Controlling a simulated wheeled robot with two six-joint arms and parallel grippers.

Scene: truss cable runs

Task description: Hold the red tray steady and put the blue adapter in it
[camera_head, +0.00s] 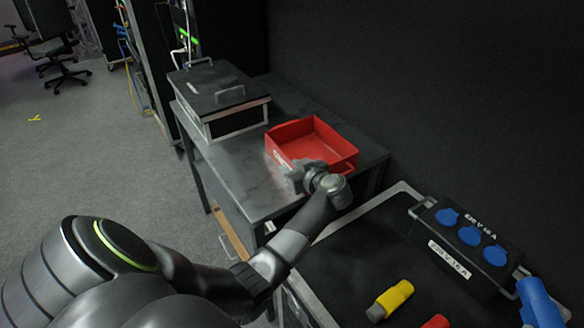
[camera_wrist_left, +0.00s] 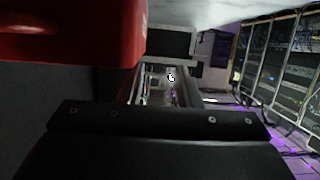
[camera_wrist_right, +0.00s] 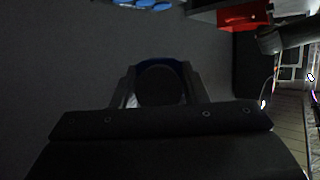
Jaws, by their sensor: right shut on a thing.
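The red tray (camera_head: 318,136) sits on the grey table, open side up and empty. It also fills the upper left of the left wrist view (camera_wrist_left: 75,40). My left gripper (camera_head: 300,176) is at the tray's near side, close to its wall. Its fingers look apart, with background showing between them; I cannot tell whether they touch the tray. The blue adapter (camera_head: 540,303) is at the lower right edge of the head view, partly cut off. In the right wrist view my right gripper (camera_wrist_right: 162,84) is shut on the adapter, whose dark round end faces the camera.
A dark lidded box (camera_head: 218,92) stands on the table (camera_head: 240,172) left of the tray. On the black case top at the right are a box with blue sockets (camera_head: 470,236), a yellow connector (camera_head: 391,299) and a red one (camera_head: 436,322). A dark wall rises behind.

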